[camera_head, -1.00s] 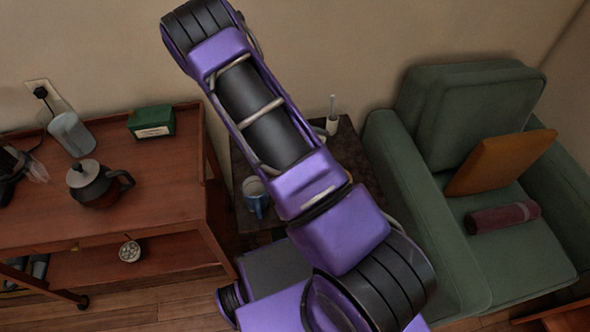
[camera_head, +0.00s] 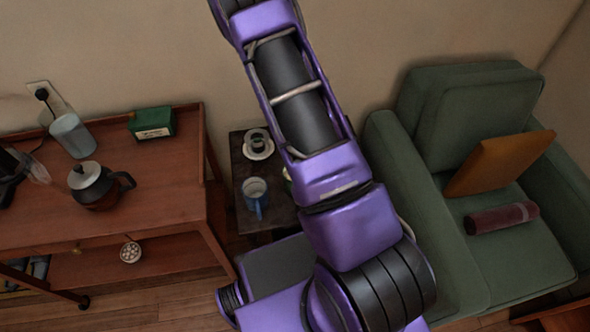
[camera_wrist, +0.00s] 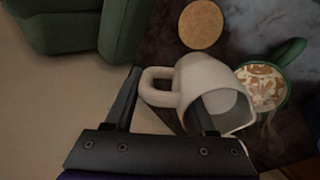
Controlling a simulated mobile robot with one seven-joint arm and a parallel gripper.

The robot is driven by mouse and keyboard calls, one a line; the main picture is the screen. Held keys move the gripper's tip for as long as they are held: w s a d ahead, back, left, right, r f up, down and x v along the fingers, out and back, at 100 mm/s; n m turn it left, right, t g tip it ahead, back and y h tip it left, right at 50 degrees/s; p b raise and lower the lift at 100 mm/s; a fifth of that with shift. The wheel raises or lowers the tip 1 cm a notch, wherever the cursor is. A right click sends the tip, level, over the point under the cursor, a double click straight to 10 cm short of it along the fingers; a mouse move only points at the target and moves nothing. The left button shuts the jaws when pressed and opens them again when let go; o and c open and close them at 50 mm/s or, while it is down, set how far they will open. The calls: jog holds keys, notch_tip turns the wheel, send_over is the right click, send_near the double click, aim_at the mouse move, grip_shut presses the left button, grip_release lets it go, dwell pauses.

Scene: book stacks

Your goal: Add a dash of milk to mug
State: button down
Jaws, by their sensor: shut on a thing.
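My gripper (camera_wrist: 163,92) shows only in the wrist view, with its fingers shut on the handle side of a white jug (camera_wrist: 206,76). The jug is held tipped, with its wide opening facing the lower right. A green mug (camera_wrist: 265,86) stands close beside it on the right, its handle at the upper right. Brown and white swirls show on the liquid in the mug. I cannot tell whether milk is flowing.
A round cork coaster (camera_wrist: 200,24) lies beyond the jug. A green armchair (camera_head: 400,180) stands right; a wooden cart (camera_head: 160,190) with a coffee pot (camera_head: 97,187) stands left.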

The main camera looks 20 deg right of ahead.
jog(key=shift+f, duration=0.25)
jog(key=shift+d+f+y, duration=0.45)
jog(key=shift+d+y, duration=0.25)
jog(key=shift+w+d+f+g+y+b, duration=0.15)
jog(key=shift+d+f+y, duration=0.65)
jog(key=shift+f, duration=1)
jog(key=shift+w+d+f+g+y+b, duration=0.15)
jog(key=shift+d+f+y, duration=0.35)
jog(key=shift+f+y, duration=1)
jog(key=shift+w+d+f+g+y+b, duration=0.15)
jog(key=shift+d+f+y, duration=0.5)
jog(key=shift+f, duration=1.5)
jog(key=shift+r+p, duration=0.6)
jog(key=shift+r, duration=0.75)
notch_tip(320, 180, up, 2)
jog(key=shift+s+r, duration=0.1)
